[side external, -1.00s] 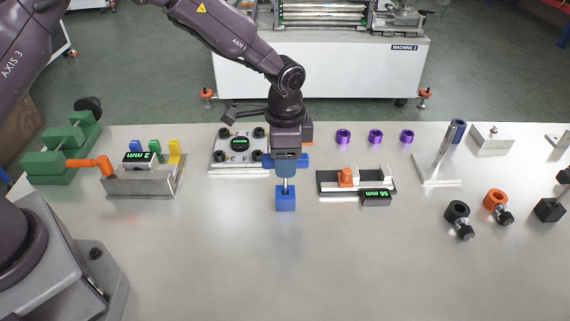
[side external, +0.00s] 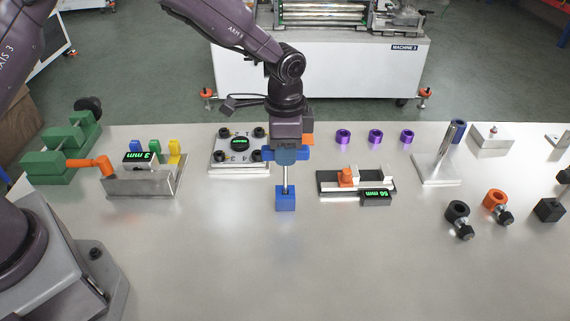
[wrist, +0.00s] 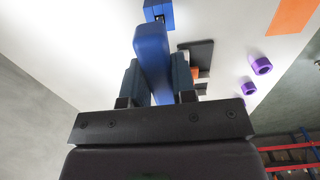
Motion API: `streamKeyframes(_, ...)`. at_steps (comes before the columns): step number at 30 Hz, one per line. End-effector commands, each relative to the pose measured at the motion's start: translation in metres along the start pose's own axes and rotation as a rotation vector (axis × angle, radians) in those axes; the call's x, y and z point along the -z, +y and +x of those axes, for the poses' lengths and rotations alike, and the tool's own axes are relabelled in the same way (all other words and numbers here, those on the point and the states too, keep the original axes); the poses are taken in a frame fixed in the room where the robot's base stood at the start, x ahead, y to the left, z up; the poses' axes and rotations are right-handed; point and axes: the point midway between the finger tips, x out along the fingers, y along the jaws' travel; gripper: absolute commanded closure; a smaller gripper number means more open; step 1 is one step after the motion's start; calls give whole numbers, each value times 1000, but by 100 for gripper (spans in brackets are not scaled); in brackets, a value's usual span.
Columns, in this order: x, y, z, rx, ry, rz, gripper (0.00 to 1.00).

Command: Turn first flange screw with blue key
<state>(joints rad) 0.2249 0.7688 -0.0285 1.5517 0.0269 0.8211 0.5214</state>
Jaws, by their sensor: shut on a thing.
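The blue key (side external: 271,154) has a blue cross handle and a thin metal shaft pointing straight down. My gripper (side external: 286,152) is shut on its handle; in the wrist view the blue handle (wrist: 152,48) sits between my two dark fingers (wrist: 157,80). The shaft's lower end meets a small blue block (side external: 285,203) on the table; whether the tip is still inside it I cannot tell. The flange plate (side external: 247,170) stands left of and behind the key. It has black screws (side external: 224,157) near its corners and a black disc with green lettering in the middle.
A grey fixture marked 3 mm (side external: 145,186) and a green fixture (side external: 55,165) stand to the left. A gauge tray marked 56 mm (side external: 357,186) is close on the right. Purple rings (side external: 375,137) lie behind.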

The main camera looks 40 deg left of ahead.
Motion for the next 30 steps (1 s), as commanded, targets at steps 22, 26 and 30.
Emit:
streamKeyframes(22, 0, 0, -40, 0, 0, 0, 100)
streamKeyframes(26, 0, 0, -40, 0, 0, 0, 100)
streamKeyframes(30, 0, 0, -40, 0, 0, -1, 100)
